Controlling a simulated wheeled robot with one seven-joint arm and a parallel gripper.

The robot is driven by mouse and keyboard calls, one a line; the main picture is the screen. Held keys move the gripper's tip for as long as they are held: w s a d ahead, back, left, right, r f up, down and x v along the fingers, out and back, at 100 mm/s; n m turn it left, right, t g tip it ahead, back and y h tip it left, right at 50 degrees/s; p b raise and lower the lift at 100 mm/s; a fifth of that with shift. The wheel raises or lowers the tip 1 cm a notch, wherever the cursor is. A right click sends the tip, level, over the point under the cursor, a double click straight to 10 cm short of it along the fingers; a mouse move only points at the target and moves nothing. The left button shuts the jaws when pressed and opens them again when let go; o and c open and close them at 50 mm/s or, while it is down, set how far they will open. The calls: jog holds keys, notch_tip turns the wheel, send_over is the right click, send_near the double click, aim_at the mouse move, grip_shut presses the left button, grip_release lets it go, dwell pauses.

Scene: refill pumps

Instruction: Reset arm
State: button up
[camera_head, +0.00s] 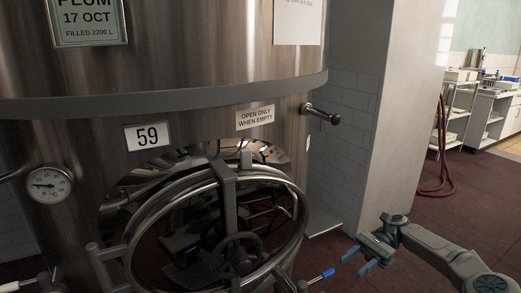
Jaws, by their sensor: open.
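My gripper (362,254) is at the lower right, in front of the dark red floor. Its two fingers point to the left and stand apart, with nothing between them. My arm reaches in from the lower right corner. A large steel tank (230,62) fills the left and middle of the view. Its round hatch (305,203) with a handwheel (236,252) is to the left of my gripper, and the two are apart. A valve with a blue handle (322,275) is at the bottom, left of and a little below my gripper.
A dial thermometer (49,185) and a number plate 59 (148,136) are on the tank. A black-ended fitting (323,114) sticks out to the right. A pale wall pillar (400,100) stands behind my gripper. A red hose (444,165) hangs farther back. Floor (480,205) at right is clear.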

jog(key=s+a+r+n+t+h, duration=0.1)
jog(key=s+a+n+h, duration=0.2)
jog(key=a+h, duration=0.35)
jog(key=s+a+r+n+h, duration=0.15)
jog(key=s+a+h, duration=0.25)
jog(key=a, duration=0.6)
jog(key=s+d+r+n+t+h, duration=0.1)
jog(key=s+r+n+t+h, duration=0.15)
jog(key=s+n+t, duration=0.35)
jog(key=s+r+n+t+h, duration=0.2)
jog(key=s+r+t, duration=0.15)
jog(key=s, duration=0.45)
notch_tip(320, 180, up, 8)
jog(key=p, duration=0.6)
jog(key=shift+s+d+f+t+p, duration=0.25)
jog(key=shift+d+t+p, duration=0.1)
jog(key=shift+d, duration=0.1)
jog(key=shift+m, duration=0.25)
